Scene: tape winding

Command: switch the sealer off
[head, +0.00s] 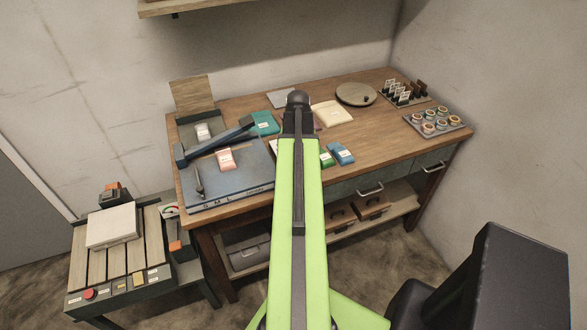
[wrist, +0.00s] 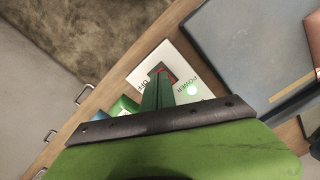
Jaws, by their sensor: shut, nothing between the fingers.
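In the wrist view, a white switch panel (wrist: 140,76) marked POWER and OFF lies on the wooden bench. It has a dark switch with a red edge (wrist: 170,74) and a green lamp that looks lit. My gripper (wrist: 159,78) is shut and empty, its fingertips over the switch. I cannot tell whether they touch it, and the fingers hide part of the switch. The blue-grey sealer (head: 230,186), with S M L marks and a long bar, stands left of my arm in the head view.
Small green and blue packets (head: 341,153) lie close to the panel. A low slatted stand with a white block (head: 112,226) is at the left. A round board (head: 356,94) and trays of small items stand at the back right. The bench's right front is clear.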

